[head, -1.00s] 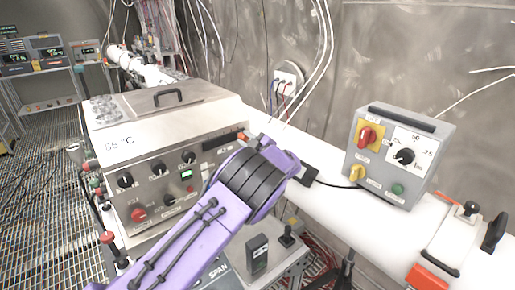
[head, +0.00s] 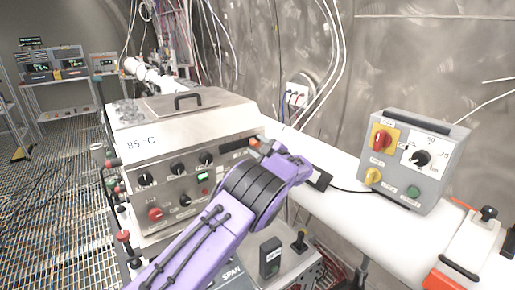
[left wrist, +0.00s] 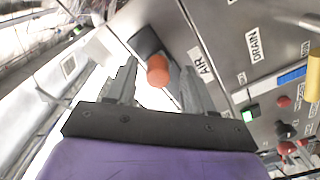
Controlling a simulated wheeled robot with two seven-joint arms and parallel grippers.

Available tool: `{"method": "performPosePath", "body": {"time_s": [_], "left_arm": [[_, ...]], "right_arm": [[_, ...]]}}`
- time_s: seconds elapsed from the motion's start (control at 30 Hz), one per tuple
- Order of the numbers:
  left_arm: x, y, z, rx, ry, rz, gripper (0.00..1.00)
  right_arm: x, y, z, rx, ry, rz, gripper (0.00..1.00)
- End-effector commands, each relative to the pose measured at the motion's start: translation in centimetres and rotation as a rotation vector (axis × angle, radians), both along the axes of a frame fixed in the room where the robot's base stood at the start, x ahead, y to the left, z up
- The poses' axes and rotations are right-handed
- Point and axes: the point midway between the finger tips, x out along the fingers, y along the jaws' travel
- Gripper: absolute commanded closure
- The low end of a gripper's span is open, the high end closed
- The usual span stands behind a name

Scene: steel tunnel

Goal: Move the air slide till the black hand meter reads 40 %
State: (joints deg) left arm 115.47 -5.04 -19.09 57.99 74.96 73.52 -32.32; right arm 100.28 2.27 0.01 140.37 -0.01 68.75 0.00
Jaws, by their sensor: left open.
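The air slide's orange-red knob (left wrist: 157,70) stands out from a steel panel beside the label AIR in the left wrist view. It also shows in the head view (head: 254,142), at the upper right of the steel box's front. My left gripper (left wrist: 160,88) is open, with its fingers on either side of the knob; I cannot tell whether they touch it. In the head view the gripper (head: 268,147) is at the box's right end. A small black box (head: 270,257), which looks like the hand meter, stands on the cart below; its reading is too small to make out.
The steel box (head: 170,155) carries several knobs and a green display. A black joystick (head: 299,240) is near the meter. Grating floor lies left.

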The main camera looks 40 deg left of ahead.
Motion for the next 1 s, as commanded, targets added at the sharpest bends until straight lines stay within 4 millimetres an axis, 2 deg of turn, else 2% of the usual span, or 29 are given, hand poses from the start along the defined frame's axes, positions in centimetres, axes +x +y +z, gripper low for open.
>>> {"method": "performPosePath", "body": {"time_s": [0.17, 0.3, 0.5, 0.63, 1.0], "left_arm": [[-0.7, -2.6, -0.5, 0.001, 0.000, -0.004, 0.47], [-1.8, -5.9, -0.6, -0.002, -0.002, -0.003, 0.47], [-2.9, -9.1, -0.4, -0.003, 0.000, -0.001, 0.47], [-3.1, -9.6, -0.2, -0.003, 0.001, 0.001, 0.47], [-3.1, -9.6, -0.2, -0.003, 0.001, 0.001, 0.47]], "right_arm": [[0.0, 0.0, -1.7, 0.000, 0.000, 0.000, 0.47], [0.0, 0.0, -3.2, 0.000, 0.000, 0.000, 0.47], [0.0, 0.0, -4.2, 0.000, 0.000, 0.000, 0.47], [0.0, 0.0, -4.3, 0.000, 0.000, 0.000, 0.47], [0.0, 0.0, -4.2, 0.000, 0.000, 0.000, 0.47]]}}
